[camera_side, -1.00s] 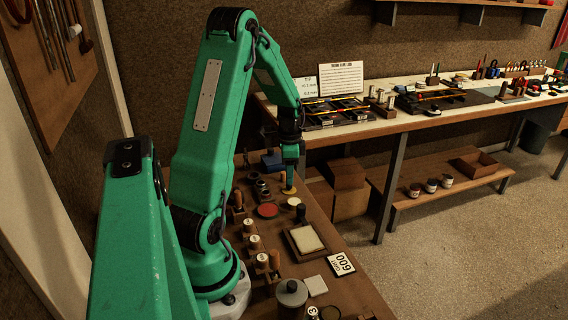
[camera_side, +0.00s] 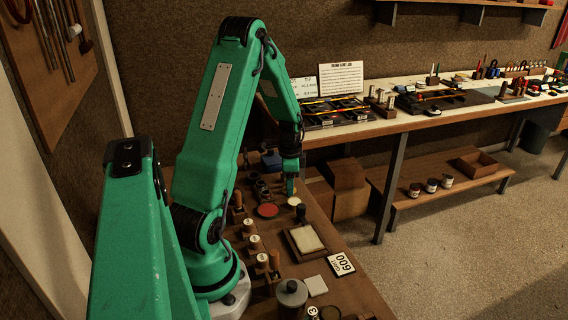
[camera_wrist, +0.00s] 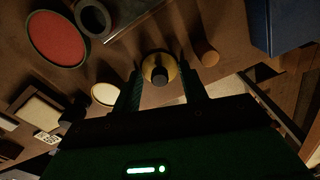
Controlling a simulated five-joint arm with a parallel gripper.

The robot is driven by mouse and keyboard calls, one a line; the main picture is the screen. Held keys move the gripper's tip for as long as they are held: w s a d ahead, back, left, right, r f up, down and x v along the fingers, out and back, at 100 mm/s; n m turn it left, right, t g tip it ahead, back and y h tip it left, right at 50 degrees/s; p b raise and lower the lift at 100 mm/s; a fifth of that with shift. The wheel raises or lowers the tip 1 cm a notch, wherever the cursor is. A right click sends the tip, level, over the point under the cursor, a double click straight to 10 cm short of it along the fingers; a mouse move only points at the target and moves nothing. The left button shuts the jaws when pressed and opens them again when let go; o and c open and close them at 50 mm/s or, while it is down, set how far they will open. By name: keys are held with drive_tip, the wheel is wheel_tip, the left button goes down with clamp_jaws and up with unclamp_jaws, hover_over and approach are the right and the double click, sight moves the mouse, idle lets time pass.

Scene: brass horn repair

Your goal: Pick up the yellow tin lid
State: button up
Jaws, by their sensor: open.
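The yellow tin lid (camera_wrist: 153,56) is a round yellow disc with a dark knob, seen in the wrist view between my fingers. My gripper (camera_wrist: 161,68) is open, with one finger on either side of the lid. A gap between the fingers and the lid's rim is hard to judge in the dim light. In the side view my gripper (camera_side: 290,187) points down low over the workbench, and its fingers hide most or all of the lid.
A red disc (camera_side: 267,210) and a pale disc (camera_side: 294,201) lie close by. A wooden peg (camera_wrist: 206,53) stands just right of my right finger in the wrist view. A dark ring (camera_wrist: 92,18) and a blue block (camera_wrist: 285,25) are farther off.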

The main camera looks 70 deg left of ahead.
drive_tip(key=c, duration=0.5)
drive_tip(key=shift+c, duration=0.2)
drive_tip(key=shift+r, duration=0.1)
drive_tip(key=shift+r, duration=0.8)
wheel_tip(320, 180, up, 2)
drive_tip(key=shift+r, duration=0.2)
drive_tip(key=w+d+r, duration=0.3)
drive_tip(key=d+r, duration=0.3)
drive_tip(key=d, duration=0.5)
drive_tip(key=shift+d+r, duration=0.2)
drive_tip(key=shift+r, duration=0.2)
drive_tip(key=s+a+f, duration=0.2)
drive_tip(key=s+a, duration=0.2)
